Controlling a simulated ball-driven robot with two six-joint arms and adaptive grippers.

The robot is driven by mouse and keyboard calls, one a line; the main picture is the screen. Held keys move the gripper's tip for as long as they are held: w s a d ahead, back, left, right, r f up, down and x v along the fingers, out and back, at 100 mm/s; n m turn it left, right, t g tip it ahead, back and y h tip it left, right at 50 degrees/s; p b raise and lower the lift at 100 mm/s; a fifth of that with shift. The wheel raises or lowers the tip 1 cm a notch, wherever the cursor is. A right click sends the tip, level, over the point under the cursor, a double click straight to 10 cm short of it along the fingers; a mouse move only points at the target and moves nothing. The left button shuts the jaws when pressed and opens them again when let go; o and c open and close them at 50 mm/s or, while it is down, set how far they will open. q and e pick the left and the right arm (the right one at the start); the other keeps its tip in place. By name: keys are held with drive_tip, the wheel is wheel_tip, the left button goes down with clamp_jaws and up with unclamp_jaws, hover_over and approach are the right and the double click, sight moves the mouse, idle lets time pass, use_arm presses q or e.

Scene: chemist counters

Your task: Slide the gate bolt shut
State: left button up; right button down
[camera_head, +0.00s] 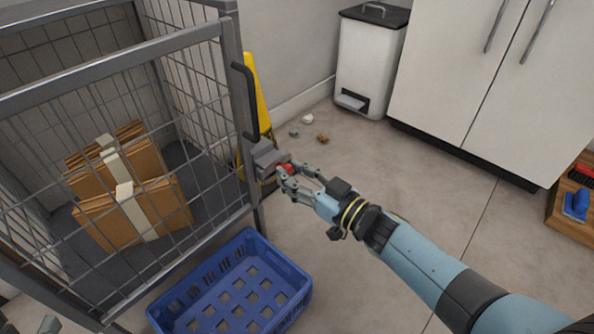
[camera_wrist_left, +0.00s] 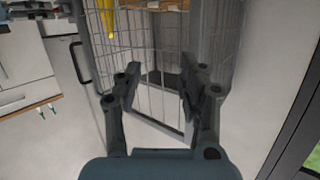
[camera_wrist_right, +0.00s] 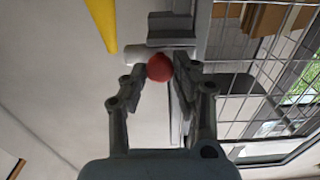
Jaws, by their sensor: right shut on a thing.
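The wire-mesh gate (camera_head: 130,150) stands at the left with a grey frame. Its bolt has a grey housing (camera_head: 266,156) on the right-hand post and a red knob (camera_head: 287,168). In the right wrist view the red knob (camera_wrist_right: 159,67) sits between my fingertips, beside a pale rod (camera_wrist_right: 138,56) and the grey housing. My right gripper (camera_head: 291,175) is shut on this knob. My left gripper (camera_wrist_left: 160,78) has its fingers wide apart with nothing between them; the mesh cage shows beyond it. How far the rod reaches into the frame is hard to tell.
Tied cardboard bundles (camera_head: 125,190) lie inside the cage. A blue crate (camera_head: 235,290) stands on the floor below the bolt. A yellow sign (camera_head: 262,100) leans behind the post. A white pedal bin (camera_head: 368,65) and white cupboards (camera_head: 490,70) stand behind. The floor at right is mostly open.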

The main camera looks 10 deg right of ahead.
sight(264, 175)
drive_tip(key=s+a, duration=0.1)
drive_tip(key=s+a+p, duration=0.1)
drive_tip(key=a, duration=0.1)
drive_tip(key=shift+s+a, duration=0.1)
use_arm(q)
drive_tip(key=s+f+g, duration=0.3)
drive_tip(key=s+f, duration=0.2)
drive_tip(key=f, duration=0.1)
drive_tip(key=shift+s+a, duration=0.25)
drive_tip(key=shift+s, duration=0.15)
use_arm(e)
drive_tip(key=shift+f, duration=0.1)
drive_tip(key=c, duration=1)
unclamp_jaws()
drive_tip(key=shift+a, duration=0.1)
use_arm(q)
drive_tip(key=shift+n+y, duration=0.3)
use_arm(e)
drive_tip(key=v, duration=1.2)
